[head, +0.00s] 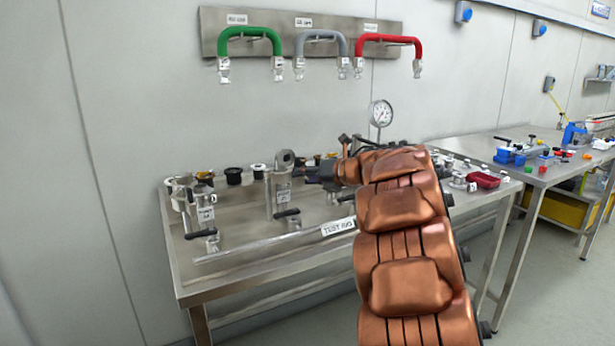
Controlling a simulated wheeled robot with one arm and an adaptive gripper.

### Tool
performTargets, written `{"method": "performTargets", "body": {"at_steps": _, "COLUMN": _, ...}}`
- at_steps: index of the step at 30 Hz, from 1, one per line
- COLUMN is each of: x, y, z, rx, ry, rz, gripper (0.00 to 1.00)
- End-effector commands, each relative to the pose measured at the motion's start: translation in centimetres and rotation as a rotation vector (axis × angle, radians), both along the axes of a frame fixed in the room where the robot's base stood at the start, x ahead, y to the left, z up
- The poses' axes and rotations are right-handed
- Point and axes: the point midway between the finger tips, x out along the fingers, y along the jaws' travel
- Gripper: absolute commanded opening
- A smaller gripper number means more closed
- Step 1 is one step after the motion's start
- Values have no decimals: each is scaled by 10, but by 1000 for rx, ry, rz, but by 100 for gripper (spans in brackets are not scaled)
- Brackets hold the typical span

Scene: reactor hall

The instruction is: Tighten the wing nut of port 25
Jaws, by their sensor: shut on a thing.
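A test rig bench (245,262) stands against the wall with several steel ports on it. One upright steel port (283,187) with a round eye on top and a small label stands left of my gripper. Another labelled port (205,210) stands at the bench's left end. The labels are too small to read, so I cannot tell which is port 25. My gripper (312,173) points left, with its tips close to the right side of the upright port. It is shut on a small part there, too small and dark to make out; I cannot identify it as the wing nut.
My copper arm hides the bench's right middle. A pressure gauge (381,114) rises behind it. Green (250,36), grey (320,38) and red (388,40) hoses hang on a wall panel. A second table (505,160) with coloured parts stands at right. Black lever handles (200,234) jut forward.

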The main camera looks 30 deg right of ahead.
Motion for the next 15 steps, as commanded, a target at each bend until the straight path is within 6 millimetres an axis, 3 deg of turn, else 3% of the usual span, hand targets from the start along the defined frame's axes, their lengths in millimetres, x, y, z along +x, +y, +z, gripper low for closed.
{"method": "performTargets", "body": {"at_steps": 7, "x": 0, "y": 0, "z": 0, "rx": 0, "ry": 0, "rz": 0, "gripper": 11}}
{"method": "performTargets", "body": {"at_steps": 8, "x": 0, "y": -7, "z": -1, "rx": 1, "ry": 0, "rz": -2, "gripper": 10}}
{"method": "performTargets", "body": {"at_steps": 15, "x": 0, "y": -1, "z": 0, "rx": 29, "ry": -1, "rz": 1, "gripper": 9}}
